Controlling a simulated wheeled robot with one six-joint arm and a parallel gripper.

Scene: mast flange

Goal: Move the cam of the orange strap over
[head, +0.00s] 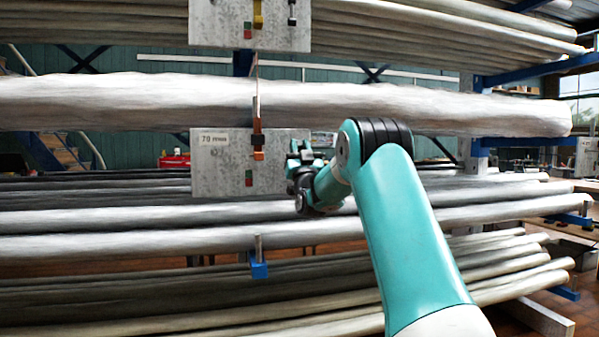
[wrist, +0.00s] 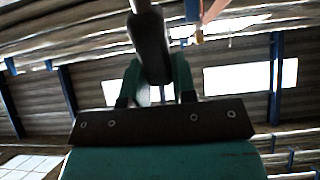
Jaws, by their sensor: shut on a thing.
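The orange strap (head: 257,125) hangs over the front of the large pale wrapped pipe. Its orange lower end, perhaps the cam (head: 258,155), lies before a grey plate marked 70 (head: 222,165). My gripper (head: 300,152) is to the right of the strap, apart from it in the picture, near the plate's right edge. In the wrist view my gripper (wrist: 155,88) is shut on a dark handle-like piece (wrist: 150,45) with a metal end at the top. An orange-pink strip (wrist: 214,10) shows at the upper right there, with a small yellowish piece beside it.
An upper grey plate (head: 220,25) carries a yellow strap piece (head: 258,14) and a dark and silver piece (head: 292,12). Long pipes lie on racks above and below. A blue bracket (head: 259,268) juts out lower down.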

